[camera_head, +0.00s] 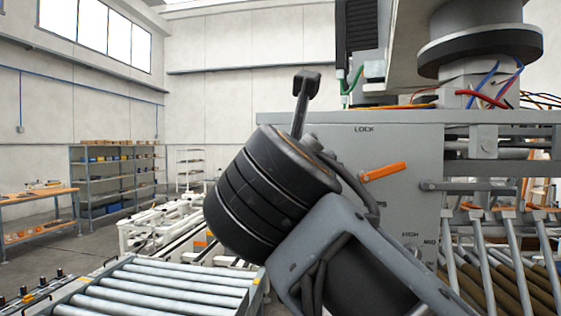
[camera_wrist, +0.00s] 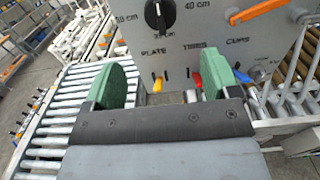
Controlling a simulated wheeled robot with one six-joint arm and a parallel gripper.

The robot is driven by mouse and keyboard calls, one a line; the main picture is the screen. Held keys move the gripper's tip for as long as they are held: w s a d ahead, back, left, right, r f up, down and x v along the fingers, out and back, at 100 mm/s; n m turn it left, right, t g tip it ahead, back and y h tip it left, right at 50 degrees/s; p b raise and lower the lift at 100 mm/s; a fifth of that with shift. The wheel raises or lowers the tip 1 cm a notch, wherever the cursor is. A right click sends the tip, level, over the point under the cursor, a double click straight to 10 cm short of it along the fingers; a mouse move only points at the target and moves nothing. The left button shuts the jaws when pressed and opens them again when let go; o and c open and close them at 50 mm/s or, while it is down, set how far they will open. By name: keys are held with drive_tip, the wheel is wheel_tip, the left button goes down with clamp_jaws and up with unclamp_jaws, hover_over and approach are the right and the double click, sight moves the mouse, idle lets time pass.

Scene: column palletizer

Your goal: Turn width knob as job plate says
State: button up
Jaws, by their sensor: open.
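The width knob (camera_wrist: 158,16) is a round black dial with a white pointer mark, at the top of the wrist view on a grey panel (camera_wrist: 215,42). The label "40 cm" is at its right and another cm label at its left; the upper part of the dial is cut off. My gripper (camera_wrist: 165,82) is open and empty, its two green pads wide apart below and in front of the knob, not touching it. In the head view my arm hides the knob, and the grey panel (camera_head: 405,145) shows behind it. I see no readable job plate.
Under the words PLATE, TIRES and CUPS are small yellow (camera_wrist: 157,84) and red (camera_wrist: 197,79) parts. An orange lever (camera_head: 384,171) is beside LOCK. Roller conveyors (camera_head: 160,290) lie left, sloped bars (camera_head: 500,265) right. Shelves (camera_head: 115,180) stand farther back.

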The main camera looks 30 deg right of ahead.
drive_tip(key=p+x, duration=0.3)
drive_tip(key=x, duration=1)
drive_tip(key=shift+w+d+f+p, duration=0.1)
drive_tip(key=shift+w+d+p, duration=0.1)
drive_tip(key=shift+p, duration=0.2)
drive_tip(key=shift+a, duration=0.1)
drive_tip(key=c, duration=0.9)
